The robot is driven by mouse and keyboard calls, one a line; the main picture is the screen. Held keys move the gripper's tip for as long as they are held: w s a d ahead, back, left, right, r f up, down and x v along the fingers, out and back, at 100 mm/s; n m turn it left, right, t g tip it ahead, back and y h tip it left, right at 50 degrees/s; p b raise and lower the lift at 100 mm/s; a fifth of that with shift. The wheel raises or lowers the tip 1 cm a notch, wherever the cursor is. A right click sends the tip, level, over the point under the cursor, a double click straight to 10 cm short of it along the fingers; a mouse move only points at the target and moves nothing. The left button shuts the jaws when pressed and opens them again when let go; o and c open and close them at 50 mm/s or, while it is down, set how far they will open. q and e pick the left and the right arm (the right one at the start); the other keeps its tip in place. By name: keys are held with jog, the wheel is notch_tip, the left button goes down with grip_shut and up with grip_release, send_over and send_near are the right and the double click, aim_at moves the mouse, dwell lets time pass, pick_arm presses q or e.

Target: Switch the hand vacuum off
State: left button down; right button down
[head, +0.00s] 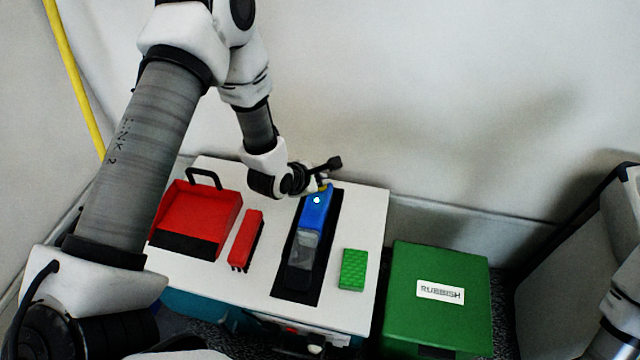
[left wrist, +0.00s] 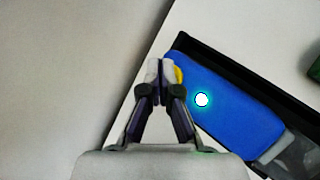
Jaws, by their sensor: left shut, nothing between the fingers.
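The blue hand vacuum (head: 314,215) with a clear grey nozzle lies on a black mat (head: 284,291) on the white table. A round white light with a cyan-green glow shows on its body; the vacuum also shows in the left wrist view (left wrist: 235,110). A yellow part (left wrist: 179,76) sits at its far end, right beside my fingertips. My left gripper (left wrist: 160,70) is shut and empty at that end; it also shows in the head view (head: 322,184). I cannot tell whether the fingertips touch the yellow part. My right gripper is not in view.
A red dustpan (head: 215,212) and a red brush (head: 246,238) lie left of the mat. A green sponge (head: 353,269) lies to its right. A green bin labelled RUBBISH (head: 437,322) stands right of the table (head: 368,205). A wall rises close behind.

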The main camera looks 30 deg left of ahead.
pick_arm(q)
jog(key=shift+f, duration=0.1)
jog(key=shift+r+p, duration=0.45)
jog(key=shift+r, duration=0.15)
notch_tip(320, 180, up, 6)
jog(key=p, duration=0.5)
jog(key=shift+r, duration=0.1)
dwell(0.3)
